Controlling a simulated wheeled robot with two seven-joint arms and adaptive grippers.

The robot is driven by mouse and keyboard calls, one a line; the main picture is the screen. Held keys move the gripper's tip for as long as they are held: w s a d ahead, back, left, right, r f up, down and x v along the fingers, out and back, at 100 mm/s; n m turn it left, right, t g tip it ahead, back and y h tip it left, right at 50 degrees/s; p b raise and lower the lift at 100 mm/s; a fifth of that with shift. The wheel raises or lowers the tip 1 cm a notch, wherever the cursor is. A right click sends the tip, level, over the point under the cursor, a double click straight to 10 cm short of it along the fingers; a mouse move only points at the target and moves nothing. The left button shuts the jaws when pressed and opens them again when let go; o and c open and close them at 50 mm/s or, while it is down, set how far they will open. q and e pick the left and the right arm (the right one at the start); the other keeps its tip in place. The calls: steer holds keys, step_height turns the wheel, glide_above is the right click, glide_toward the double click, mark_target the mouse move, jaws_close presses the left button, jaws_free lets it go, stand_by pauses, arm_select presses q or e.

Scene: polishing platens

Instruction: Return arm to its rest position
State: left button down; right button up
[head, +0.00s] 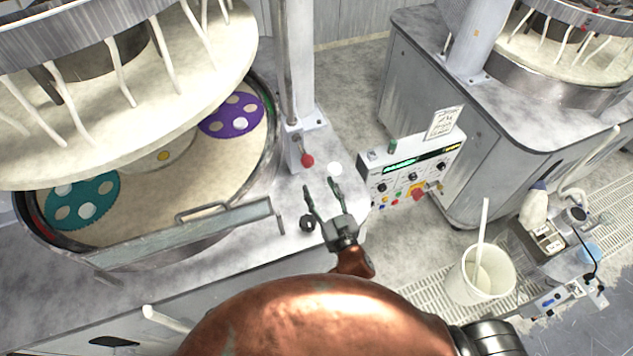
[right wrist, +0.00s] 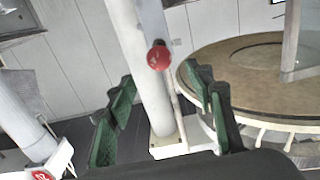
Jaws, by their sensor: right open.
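My right gripper (head: 322,200) is open and empty over the grey machine top near its front right corner in the head view. Its two green-padded fingers (right wrist: 160,105) stand wide apart in the right wrist view, with nothing between them in grip. A red ball knob (head: 307,160) on the machine's post is just beyond the fingertips; it also shows in the right wrist view (right wrist: 159,57), apart from the fingers. My copper-coloured right arm (head: 320,315) fills the bottom middle of the head view. My left gripper is not in view.
The polishing machine (head: 150,240) with purple (head: 232,115) and teal (head: 75,205) carriers is at left. A control panel (head: 410,172) stands right of the gripper. A white bucket (head: 467,290) is at lower right. A second machine (head: 590,110) stands behind, with grey floor between.

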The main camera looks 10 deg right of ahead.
stand_by(0.5)
steer(key=s+d+f+m+g+h, duration=0.2)
steer(key=s+d+f+g+h, duration=0.15)
steer(key=d+f, duration=0.4)
steer(key=s+d+f+m+g+h, duration=0.1)
steer(key=s+d+f+g+h, duration=0.3)
steer(key=d, duration=0.7)
steer(key=s+d+f+g+y, duration=0.1)
steer(key=s+d+f+g, duration=0.25)
steer(key=s, duration=0.65)
steer(key=s+d+f+g+y, duration=0.2)
steer(key=s+d+f+g, duration=0.15)
steer(key=s, duration=0.55)
step_height(320, 180, down, 36)
steer(key=s+a+n+b, duration=0.1)
steer(key=s+b, duration=0.1)
steer(key=b, duration=0.6)
steer(key=s+f+g+b, duration=0.1)
steer(key=s+f+b, duration=0.2)
steer(key=s+f, duration=0.7)
steer(key=s+f+n+g+b, duration=0.1)
steer(key=s+f+b, duration=0.2)
steer(key=s+f, duration=0.7)
step_height(320, 180, down, 6)
steer(key=shift+a+r, duration=0.1)
steer(key=shift+a, duration=0.1)
